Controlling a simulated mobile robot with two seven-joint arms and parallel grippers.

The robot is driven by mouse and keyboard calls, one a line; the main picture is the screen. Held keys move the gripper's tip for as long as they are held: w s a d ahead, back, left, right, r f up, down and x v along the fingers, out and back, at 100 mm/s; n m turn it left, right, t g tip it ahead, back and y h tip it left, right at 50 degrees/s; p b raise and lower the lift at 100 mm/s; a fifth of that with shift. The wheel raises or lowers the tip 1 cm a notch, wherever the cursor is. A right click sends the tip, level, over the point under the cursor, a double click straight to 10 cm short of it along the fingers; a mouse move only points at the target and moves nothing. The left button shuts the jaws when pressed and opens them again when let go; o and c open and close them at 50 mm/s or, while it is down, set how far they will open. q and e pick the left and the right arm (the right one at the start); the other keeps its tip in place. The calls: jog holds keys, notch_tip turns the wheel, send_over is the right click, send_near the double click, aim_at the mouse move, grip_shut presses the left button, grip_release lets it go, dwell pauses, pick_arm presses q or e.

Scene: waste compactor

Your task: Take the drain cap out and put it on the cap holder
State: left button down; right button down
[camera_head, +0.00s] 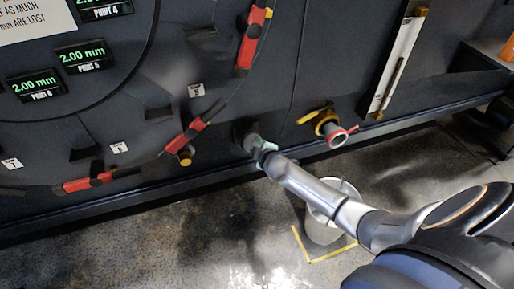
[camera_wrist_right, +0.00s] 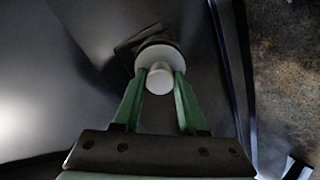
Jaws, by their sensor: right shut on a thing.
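The drain cap (camera_wrist_right: 158,78) is a pale round knob on a light disc, seen in the right wrist view between my green fingers. My right gripper (camera_wrist_right: 160,82) is shut on the knob. Behind the disc is a dark square-edged bracket (camera_wrist_right: 128,48) on the panel, which looks like the cap holder; whether the cap touches it is hard to tell. In the head view my right gripper (camera_head: 259,148) is at the dark panel, left of the drain pipe (camera_head: 336,135), which has a pinkish-red ring at its end and a yellow handle. My left gripper is not seen.
A white bucket (camera_head: 335,190) stands on the floor below the pipe, partly behind my right arm, with yellow corner tape (camera_head: 318,257) nearby. Red clamps (camera_head: 186,136) line the round door at left. A low ledge runs along the panel's foot.

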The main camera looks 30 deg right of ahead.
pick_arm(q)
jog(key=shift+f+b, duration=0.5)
pick_arm(e)
jog(key=shift+w+d+f, duration=0.1)
jog(key=shift+w+f, duration=0.15)
jog(key=shift+w, duration=0.4)
jog(key=shift+c, duration=0.7)
grip_release()
jog(key=shift+s+r+p, duration=0.35)
jog(key=shift+s+p, duration=0.2)
jog(key=shift+p, duration=0.2)
pick_arm(q)
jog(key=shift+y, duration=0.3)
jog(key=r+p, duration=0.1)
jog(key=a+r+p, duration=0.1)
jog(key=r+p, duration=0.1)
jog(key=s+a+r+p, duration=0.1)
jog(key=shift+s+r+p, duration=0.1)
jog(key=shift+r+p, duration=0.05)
jog(key=shift+p, duration=0.25)
pick_arm(e)
jog(key=v, duration=0.5)
jog(key=shift+s+r, duration=0.1)
jog(key=shift+s, duration=0.25)
jog(key=shift+a, duration=0.2)
